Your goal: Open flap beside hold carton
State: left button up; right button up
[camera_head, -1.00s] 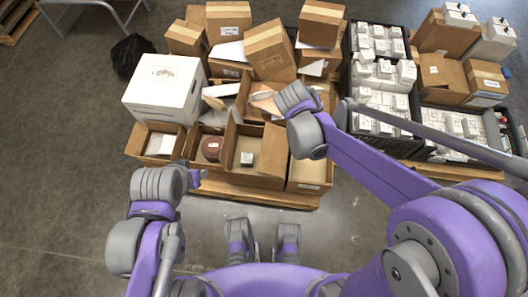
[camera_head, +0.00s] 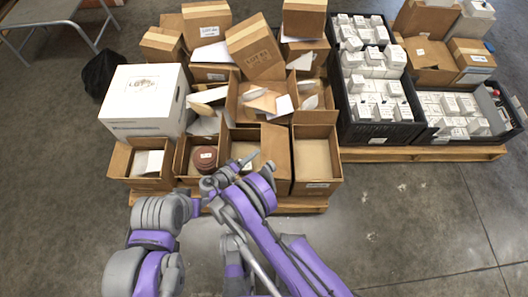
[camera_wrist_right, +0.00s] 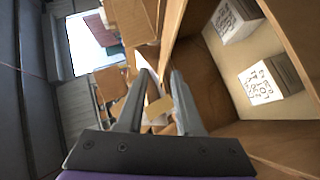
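The front row of open brown cartons holds a carton with a raised flap (camera_head: 276,158) beside an empty-looking carton (camera_head: 317,160). My right gripper (camera_head: 232,170) is over the middle carton of that row, left of this flap. In the right wrist view, the right gripper (camera_wrist_right: 161,75) has its two fingers apart. A brown carton wall or flap (camera_wrist_right: 180,25) stands close to the right finger; contact cannot be told. Right of it, an open carton (camera_wrist_right: 215,75) holds small labelled boxes (camera_wrist_right: 270,82). My left gripper (camera_head: 196,206) is low, in front of the row; its fingers are unclear.
A white box (camera_head: 145,98) stands at the left. Closed cartons (camera_head: 254,50) are stacked behind the row. Black crates of white boxes (camera_head: 378,125) are on the right pallet (camera_head: 425,154). Floor is clear at front right.

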aim_at(264, 149)
jog(key=x, duration=0.5)
jog(key=b+x, duration=0.1)
jog(key=x, duration=0.1)
jog(key=shift+f, duration=0.45)
grip_shut()
dwell(1.1)
